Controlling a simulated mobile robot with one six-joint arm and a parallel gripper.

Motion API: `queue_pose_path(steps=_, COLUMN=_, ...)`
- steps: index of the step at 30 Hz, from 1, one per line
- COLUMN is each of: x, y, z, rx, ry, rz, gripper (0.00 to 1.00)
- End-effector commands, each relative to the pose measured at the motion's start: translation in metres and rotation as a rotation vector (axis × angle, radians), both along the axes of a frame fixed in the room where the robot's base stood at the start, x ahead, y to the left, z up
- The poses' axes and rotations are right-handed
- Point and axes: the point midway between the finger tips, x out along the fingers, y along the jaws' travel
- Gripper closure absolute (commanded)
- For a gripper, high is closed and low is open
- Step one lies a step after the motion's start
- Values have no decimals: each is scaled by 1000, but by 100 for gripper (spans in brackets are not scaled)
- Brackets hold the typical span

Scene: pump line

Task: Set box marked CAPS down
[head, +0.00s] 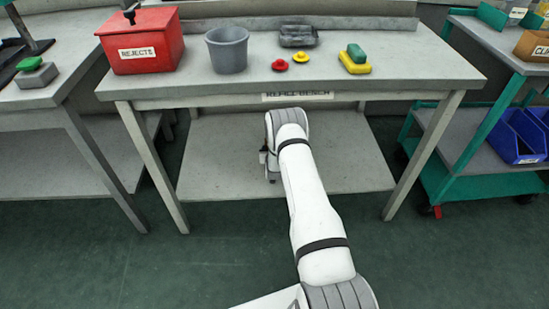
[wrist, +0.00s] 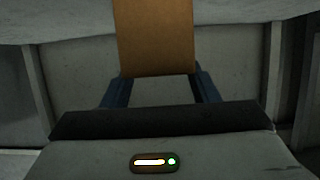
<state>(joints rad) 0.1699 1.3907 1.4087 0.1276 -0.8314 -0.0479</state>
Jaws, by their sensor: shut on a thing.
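An orange-brown box (wrist: 156,38) fills the top middle of the wrist view, between the two blue fingers of my gripper (wrist: 160,76). The gripper is shut on it. No lettering shows on the face toward the camera, and the box's top end is cut off by the frame. In the head view my arm reaches in under the bench top (head: 215,93), above the lower shelf (head: 225,165). The gripper's fingers and the box are hidden there behind my arm. I cannot tell whether the box touches the shelf.
The bench legs (head: 425,155) flank the arm. A green cart (head: 470,140) with blue bins (head: 517,137) stands right. The visible shelf is clear.

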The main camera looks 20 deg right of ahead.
Motion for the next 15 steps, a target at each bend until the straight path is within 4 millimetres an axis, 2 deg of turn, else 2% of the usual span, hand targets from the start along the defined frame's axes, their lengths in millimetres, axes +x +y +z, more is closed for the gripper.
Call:
queue_pose_path(steps=9, x=-1, y=-3, z=-39, rx=0, ry=-1, rz=-4, gripper=75)
queue_pose_path(steps=15, x=0, y=-4, z=-37, rx=-1, ry=-2, rz=-5, gripper=75)
